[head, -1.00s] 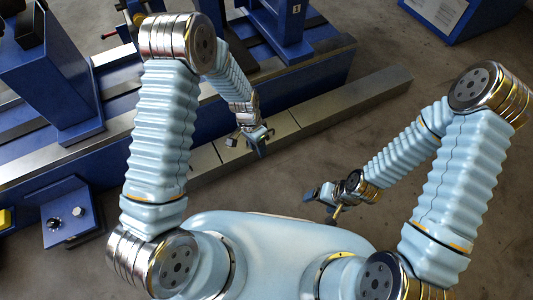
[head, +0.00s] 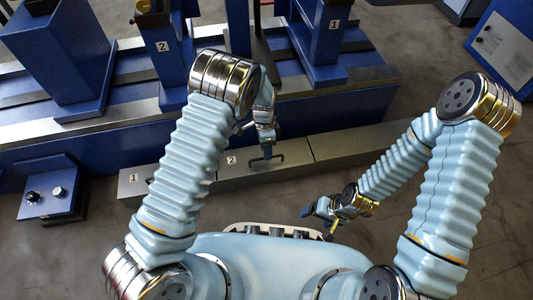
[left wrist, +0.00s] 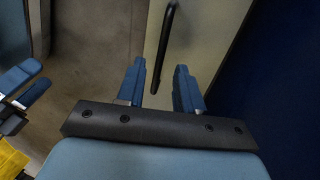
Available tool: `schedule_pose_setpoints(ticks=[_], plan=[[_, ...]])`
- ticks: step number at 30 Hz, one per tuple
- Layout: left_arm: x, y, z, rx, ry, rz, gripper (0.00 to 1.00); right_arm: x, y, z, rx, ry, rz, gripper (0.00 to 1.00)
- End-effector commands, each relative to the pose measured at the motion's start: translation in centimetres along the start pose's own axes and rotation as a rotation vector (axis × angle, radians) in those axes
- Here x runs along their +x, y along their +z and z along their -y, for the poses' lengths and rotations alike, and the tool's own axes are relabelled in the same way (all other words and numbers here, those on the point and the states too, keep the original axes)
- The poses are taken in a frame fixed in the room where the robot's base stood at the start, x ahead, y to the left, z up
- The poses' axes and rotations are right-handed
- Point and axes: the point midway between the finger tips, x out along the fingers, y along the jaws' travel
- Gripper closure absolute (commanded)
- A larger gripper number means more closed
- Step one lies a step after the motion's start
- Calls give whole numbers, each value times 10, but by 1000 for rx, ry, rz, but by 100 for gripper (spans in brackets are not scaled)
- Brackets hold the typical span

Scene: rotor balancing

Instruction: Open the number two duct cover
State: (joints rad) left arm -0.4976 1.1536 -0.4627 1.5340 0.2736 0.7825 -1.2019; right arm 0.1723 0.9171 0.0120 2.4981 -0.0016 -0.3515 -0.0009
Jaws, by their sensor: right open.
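The number two duct cover (head: 238,172) is a grey metal lid in the long low duct, marked with a 2 and closed. Its black bar handle lies under my left gripper (head: 267,150). In the left wrist view the handle (left wrist: 165,40) runs from ahead of the fingers into the gap between them, with space on both sides. The left gripper (left wrist: 159,66) is open and holds nothing; whether its tips are at handle depth I cannot tell. My right gripper (head: 318,211) is open and empty, in front of the duct.
The number one cover (head: 135,182) lies to the left, partly behind my left arm. Blue machine stands (head: 325,35) rise behind the duct. A blue control box (head: 48,192) with knobs stands at the left. Floor in front of the duct is clear.

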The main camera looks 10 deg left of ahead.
Motion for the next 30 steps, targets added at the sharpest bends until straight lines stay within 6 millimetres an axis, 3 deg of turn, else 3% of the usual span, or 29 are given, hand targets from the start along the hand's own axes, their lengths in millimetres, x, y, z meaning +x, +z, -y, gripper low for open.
schedule_pose_setpoints(ticks=[4,14,21,30], plan=[[14,0,0,0,1,1,64,3,0,-1,0,0,-1,18],[17,0,0,-1,0,0,64,3,0,-1,0,0,-1,18],[17,0,0,-1,0,0,100,3,0,-1,0,0,-1,18],[17,0,0,-1,0,0,100,3,0,-1,0,0,-1,18]])
